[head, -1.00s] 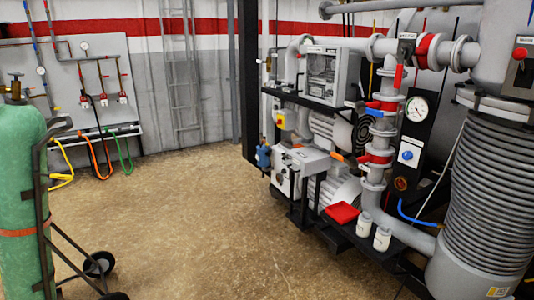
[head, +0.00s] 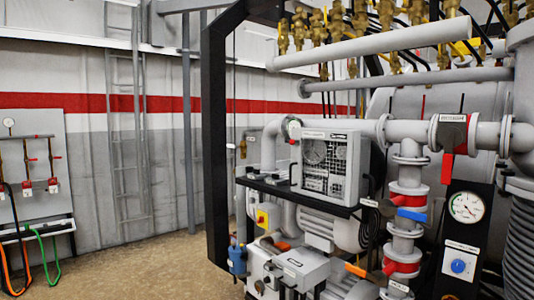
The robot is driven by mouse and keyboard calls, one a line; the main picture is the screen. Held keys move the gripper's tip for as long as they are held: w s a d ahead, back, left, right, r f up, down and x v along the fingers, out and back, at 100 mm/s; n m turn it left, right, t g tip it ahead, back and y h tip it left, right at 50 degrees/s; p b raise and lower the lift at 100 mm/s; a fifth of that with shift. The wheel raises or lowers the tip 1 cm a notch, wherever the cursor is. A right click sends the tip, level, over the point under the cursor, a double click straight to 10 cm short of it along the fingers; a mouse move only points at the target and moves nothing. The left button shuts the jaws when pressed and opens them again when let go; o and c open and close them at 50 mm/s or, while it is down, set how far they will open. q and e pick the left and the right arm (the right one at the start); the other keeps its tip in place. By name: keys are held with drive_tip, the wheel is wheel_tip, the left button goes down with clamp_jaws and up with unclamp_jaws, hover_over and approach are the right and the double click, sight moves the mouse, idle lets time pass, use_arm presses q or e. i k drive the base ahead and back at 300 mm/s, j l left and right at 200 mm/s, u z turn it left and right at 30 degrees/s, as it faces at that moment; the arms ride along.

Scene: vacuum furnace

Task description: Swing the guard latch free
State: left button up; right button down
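Neither of my grippers shows in the head view. I cannot pick out a guard latch for certain. The vacuum furnace's pumping side fills the right of the view. A grey control box (head: 334,165) with a round dial stands on a black shelf. A yellow switch box with a red knob (head: 262,217) sits below it. Whether any of these parts is the latch is not clear.
A black upright post (head: 216,140) stands left of the pumps. A pressure gauge (head: 466,207) and a blue knob (head: 458,266) are at the right. A ladder (head: 127,130) and a gas panel (head: 30,180) are on the back wall. Brown floor (head: 130,270) is open at lower left.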

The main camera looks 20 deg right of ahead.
sight(291, 142)
drive_tip(key=i+j, duration=0.25)
drive_tip(key=i, duration=0.2)
drive_tip(key=i+j, duration=0.2)
drive_tip(key=i, duration=0.25)
drive_tip(key=i+j+u, duration=0.1)
drive_tip(key=i+j, duration=0.15)
drive_tip(key=i, duration=0.2)
